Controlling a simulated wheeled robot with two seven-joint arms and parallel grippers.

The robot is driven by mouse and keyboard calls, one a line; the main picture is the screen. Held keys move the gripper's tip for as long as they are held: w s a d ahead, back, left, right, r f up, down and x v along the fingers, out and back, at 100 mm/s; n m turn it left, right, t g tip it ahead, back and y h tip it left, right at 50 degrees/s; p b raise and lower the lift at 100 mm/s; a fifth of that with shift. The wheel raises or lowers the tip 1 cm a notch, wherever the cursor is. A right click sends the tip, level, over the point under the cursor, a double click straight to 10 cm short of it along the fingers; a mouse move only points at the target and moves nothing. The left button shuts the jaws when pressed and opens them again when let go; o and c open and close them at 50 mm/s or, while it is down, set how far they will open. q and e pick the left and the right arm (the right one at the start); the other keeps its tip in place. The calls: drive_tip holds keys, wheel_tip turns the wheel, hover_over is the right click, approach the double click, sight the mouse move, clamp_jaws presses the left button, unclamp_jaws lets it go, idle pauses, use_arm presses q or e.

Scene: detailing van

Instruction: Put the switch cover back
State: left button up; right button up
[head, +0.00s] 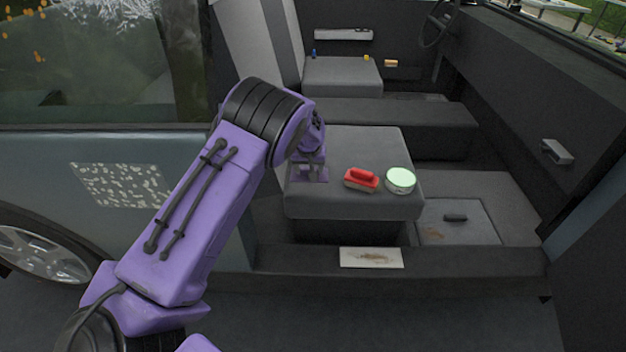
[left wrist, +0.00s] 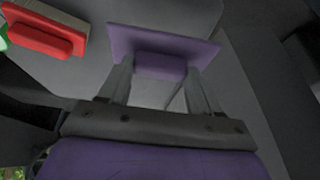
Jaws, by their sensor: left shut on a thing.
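My left gripper (left wrist: 160,78) is shut on the block-shaped grip of a flat purple plate (left wrist: 192,44), likely the switch cover. In the head view the purple plate (head: 310,174) shows under my left gripper (head: 310,162), over the left part of the near grey seat (head: 345,207). I cannot tell whether it touches the seat. The place where a switch cover fits is not clear to me in these views. My right gripper is not in view.
A floor panel with a dark handle (head: 455,217) lies to the right. A stained white patch (head: 371,258) is on the sill. The far seat (head: 342,78) holds small items.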

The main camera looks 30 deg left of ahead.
use_arm(q)
drive_tip(key=w+f, duration=0.2)
drive_tip(key=f, duration=0.1)
drive_tip(key=w+f, duration=0.1)
drive_tip(key=shift+w+a+f+b, duration=0.15)
drive_tip(key=shift+a+f+b, duration=0.05)
drive_tip(key=shift+a+b, duration=0.2)
wheel_tip(320, 180, down, 3)
drive_tip(key=shift+r, duration=0.15)
